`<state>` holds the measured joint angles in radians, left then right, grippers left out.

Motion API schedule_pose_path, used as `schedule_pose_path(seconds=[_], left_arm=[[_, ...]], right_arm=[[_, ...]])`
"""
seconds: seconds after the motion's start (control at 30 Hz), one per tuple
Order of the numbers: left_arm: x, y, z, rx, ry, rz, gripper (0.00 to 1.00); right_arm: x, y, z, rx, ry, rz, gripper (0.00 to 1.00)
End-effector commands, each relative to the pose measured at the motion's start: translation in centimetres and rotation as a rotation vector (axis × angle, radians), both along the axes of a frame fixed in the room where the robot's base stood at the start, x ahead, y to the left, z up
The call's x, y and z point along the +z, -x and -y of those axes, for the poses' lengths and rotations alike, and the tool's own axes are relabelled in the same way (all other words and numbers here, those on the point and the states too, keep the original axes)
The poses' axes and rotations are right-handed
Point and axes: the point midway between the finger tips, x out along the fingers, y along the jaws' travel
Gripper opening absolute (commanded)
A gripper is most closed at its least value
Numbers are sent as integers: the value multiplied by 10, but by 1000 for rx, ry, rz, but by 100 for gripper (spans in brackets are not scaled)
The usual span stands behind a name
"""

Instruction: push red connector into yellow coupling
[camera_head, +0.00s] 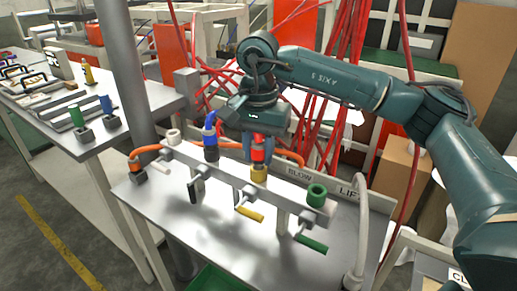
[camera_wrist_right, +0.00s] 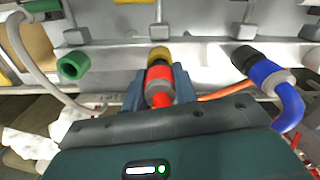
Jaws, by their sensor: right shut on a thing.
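The red connector (camera_head: 258,151) is held upright between the fingers of my right gripper (camera_head: 259,156), directly above the yellow coupling (camera_head: 259,174) on the metal rail. In the right wrist view the red connector (camera_wrist_right: 159,80) lies between both fingertips (camera_wrist_right: 160,73), in line with the yellow coupling (camera_wrist_right: 159,53). The connector's front end meets the coupling's rim; how deep it sits cannot be told. The fingers hide the connector's sides. My left gripper is in neither view.
The rail (camera_head: 228,175) also carries a green coupling (camera_head: 317,195), a blue connector (camera_head: 209,130) in a dark coupling, and a white coupling (camera_head: 173,136). Lever handles hang below, including a yellow one (camera_head: 249,213). A grey hose (camera_head: 360,235) rises at the right. The tabletop (camera_head: 200,235) in front is clear.

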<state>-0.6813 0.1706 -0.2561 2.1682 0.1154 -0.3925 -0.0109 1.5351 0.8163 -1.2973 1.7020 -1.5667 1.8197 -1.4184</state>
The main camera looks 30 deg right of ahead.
Motion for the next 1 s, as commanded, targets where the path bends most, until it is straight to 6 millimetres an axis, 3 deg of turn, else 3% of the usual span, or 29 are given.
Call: schedule_pose_path(seconds=[0.4,0.43,0.7,1.0], left_arm=[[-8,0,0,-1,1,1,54],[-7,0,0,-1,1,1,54],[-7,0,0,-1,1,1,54],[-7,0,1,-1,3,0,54]], right_arm=[[-11,0,0,0,0,0,6],[-10,0,0,0,0,0,31],[-10,0,0,0,0,0,53],[-10,0,0,0,0,0,54]])
